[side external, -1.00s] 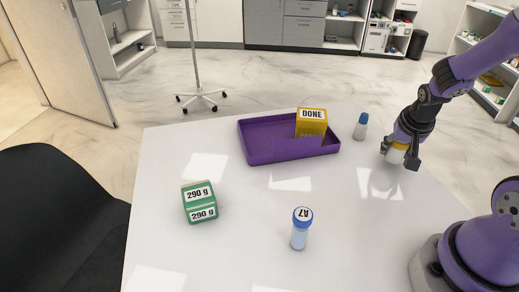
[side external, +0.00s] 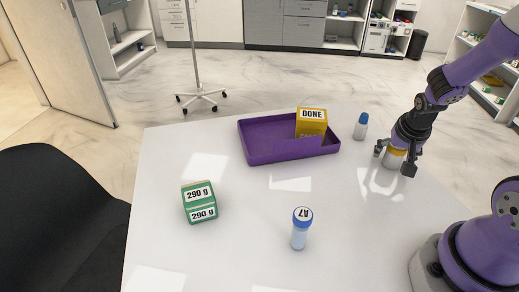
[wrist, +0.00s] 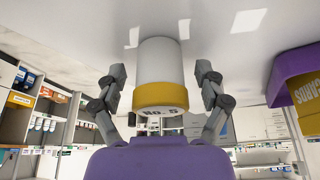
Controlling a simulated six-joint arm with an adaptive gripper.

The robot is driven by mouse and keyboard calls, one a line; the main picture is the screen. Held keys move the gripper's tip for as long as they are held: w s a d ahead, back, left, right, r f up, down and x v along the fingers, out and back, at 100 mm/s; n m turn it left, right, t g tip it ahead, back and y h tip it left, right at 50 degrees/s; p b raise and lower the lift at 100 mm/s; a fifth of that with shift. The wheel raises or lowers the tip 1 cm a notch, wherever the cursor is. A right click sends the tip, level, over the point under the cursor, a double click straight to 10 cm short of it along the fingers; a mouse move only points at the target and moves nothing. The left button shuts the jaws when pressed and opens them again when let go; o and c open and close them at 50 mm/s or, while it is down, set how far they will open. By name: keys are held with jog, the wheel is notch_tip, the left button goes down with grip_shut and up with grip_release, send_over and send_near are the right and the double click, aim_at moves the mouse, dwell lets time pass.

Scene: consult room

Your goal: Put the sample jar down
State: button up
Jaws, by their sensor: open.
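The sample jar is white with a yellow band or lid; its lower body (side external: 389,161) shows below my gripper at the right of the white table. It looks upright and appears to stand on the tabletop. My gripper (side external: 394,158) is above and around the jar with its fingers spread. In the wrist view the jar (wrist: 159,62) is centred between the two open fingers (wrist: 160,75), with a visible gap on each side. Its yellow part carries a partly hidden label.
A purple tray (side external: 262,158) holds a yellow DONE box (side external: 311,122). A blue-capped bottle (side external: 361,126) stands between tray and gripper. A blue-capped A7 vial (side external: 300,235) and a green 290 g box (side external: 200,202) stand nearer the front. Open table lies between them.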

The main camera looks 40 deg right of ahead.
jog(key=v, duration=1.1)
jog(key=a+r+n+t+y, duration=0.1)
jog(key=a+r+n+y, duration=0.1)
jog(key=a+n, duration=0.3)
jog(key=a+r+n+t+y, duration=0.1)
jog(key=a+r+n, duration=0.3)
jog(key=a, duration=0.5)
jog(key=shift+s+a+r+n+t+y, duration=0.25)
jog(key=shift+s+a+n+t+y, duration=0.15)
jog(key=shift+n, duration=0.5)
